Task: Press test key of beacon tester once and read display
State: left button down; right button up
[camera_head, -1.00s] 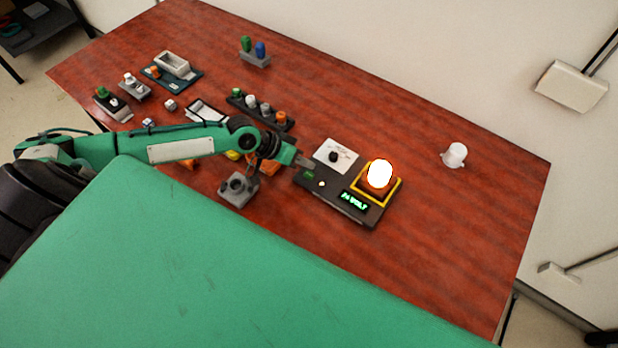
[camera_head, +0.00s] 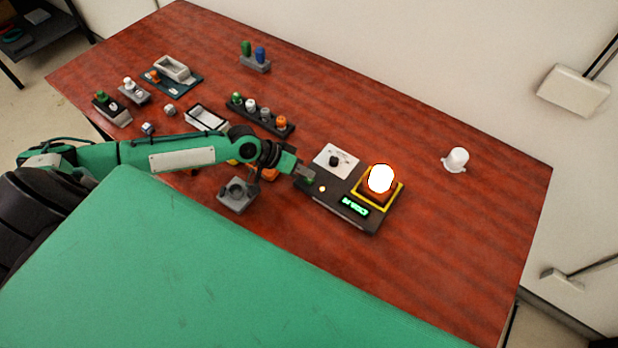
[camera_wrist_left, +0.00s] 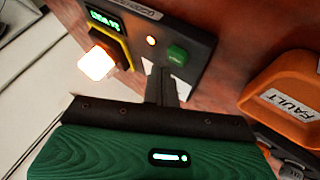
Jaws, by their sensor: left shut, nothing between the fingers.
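The beacon tester (camera_head: 332,200) is a dark box on the table. Its beacon (camera_head: 380,179) glows white-orange in a yellow-edged socket; it also shows in the left wrist view (camera_wrist_left: 97,63). The green display (camera_head: 355,207) is lit, its text too small to read surely; the wrist view shows it near the top (camera_wrist_left: 104,20). A small amber light (camera_wrist_left: 151,41) glows beside the green test key (camera_wrist_left: 177,54). My left gripper (camera_head: 309,173) is shut and empty at the tester's left end, partly covering the key in the head view. Whether it touches the key cannot be told.
A white card with a black knob (camera_head: 335,160) sits on the tester's far side. A grey holder (camera_head: 237,194) stands left of it. An orange bin labelled FAULT (camera_wrist_left: 285,92) is close by. A white cup-like part (camera_head: 456,160) stands right; the right table is otherwise clear.

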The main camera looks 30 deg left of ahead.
jog(key=shift+a, duration=0.45)
pick_arm(q)
jog(key=shift+f, duration=0.15)
pick_arm(e)
jog(key=shift+d, duration=0.35)
dwell(0.3)
pick_arm(q)
jog(key=shift+f, duration=0.3)
pick_arm(e)
jog(key=shift+f, duration=0.15)
pick_arm(q)
jog(key=shift+f, duration=0.15)
pick_arm(e)
jog(key=shift+a+f, duration=0.1)
jog(key=shift+a, duration=0.15)
pick_arm(q)
jog(key=shift+f+b, duration=0.3)
jog(key=shift+b, duration=0.15)
pick_arm(e)
jog(key=shift+f, duration=0.2)
jog(key=shift+d, duration=0.2)
pick_arm(q)
jog(key=shift+r+p, duration=0.85)
jog(key=shift+r, duration=0.05)
pick_arm(e)
jog(key=shift+r, duration=0.85)
